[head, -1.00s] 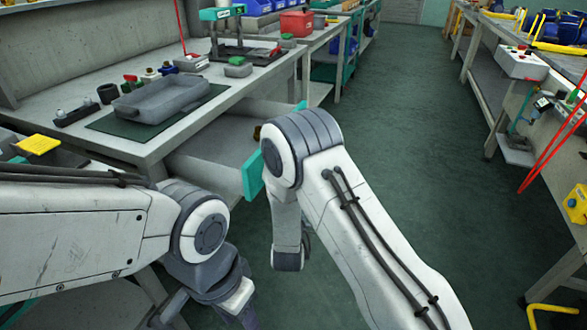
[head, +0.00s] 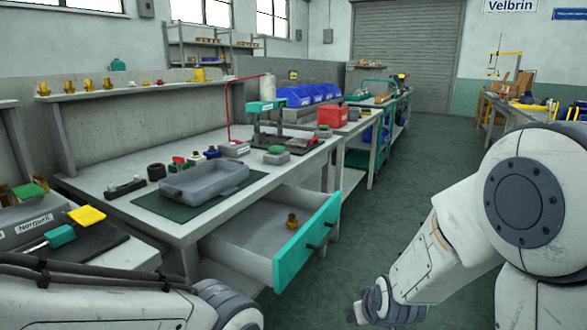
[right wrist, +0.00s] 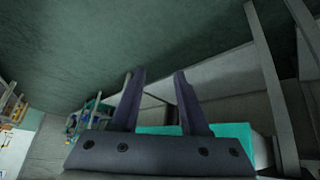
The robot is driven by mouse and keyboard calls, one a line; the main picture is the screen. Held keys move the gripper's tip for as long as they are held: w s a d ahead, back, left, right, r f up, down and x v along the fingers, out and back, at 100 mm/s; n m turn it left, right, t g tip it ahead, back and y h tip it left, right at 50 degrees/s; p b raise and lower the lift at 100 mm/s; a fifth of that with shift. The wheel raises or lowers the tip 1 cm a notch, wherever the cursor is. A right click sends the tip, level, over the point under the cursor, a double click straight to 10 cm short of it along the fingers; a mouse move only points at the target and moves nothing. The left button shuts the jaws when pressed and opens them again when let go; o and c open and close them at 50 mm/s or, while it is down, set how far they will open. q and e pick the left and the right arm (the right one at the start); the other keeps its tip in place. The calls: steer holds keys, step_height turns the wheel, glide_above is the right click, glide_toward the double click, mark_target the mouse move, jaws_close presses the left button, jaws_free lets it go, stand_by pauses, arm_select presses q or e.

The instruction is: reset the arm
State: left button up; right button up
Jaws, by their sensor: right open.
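My right arm comes in from the right edge of the head view, folded, with its dark wrist end low over the floor. My right gripper (right wrist: 158,78) shows in the right wrist view with two dark fingers apart and nothing between them. The teal drawer front (right wrist: 238,133) is behind the fingers in that view, and I cannot tell the distance. My left arm lies along the bottom left of the head view, and its gripper is out of the picture. The open drawer (head: 245,240) with its teal front (head: 308,240) holds a small brass part (head: 292,221).
The workbench (head: 120,205) carries a grey tray (head: 205,180) on a dark green mat, a press-like stand (head: 267,125) and small parts. The drawer juts into the aisle. The green floor (head: 400,205) is clear between the benches. Another bench (head: 497,105) stands far right.

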steer(key=s+d+m+g, duration=0.2)
steer(key=s+d+g, duration=0.15)
steer(key=s, duration=0.75)
steer(key=s+a+r+n+g, duration=0.2)
steer(key=s+a+r+n, duration=0.15)
steer(key=s+a, duration=0.35)
steer(key=s+a+r+n+g, duration=0.1)
steer(key=s+a+r+n, duration=0.25)
steer(key=s+a, duration=0.35)
step_height(320, 180, up, 30)
steer(key=p, duration=3)
steer(key=shift+d+y+p, duration=0.2)
steer(key=shift+y+p, duration=0.1)
steer(key=shift+p, duration=0.1)
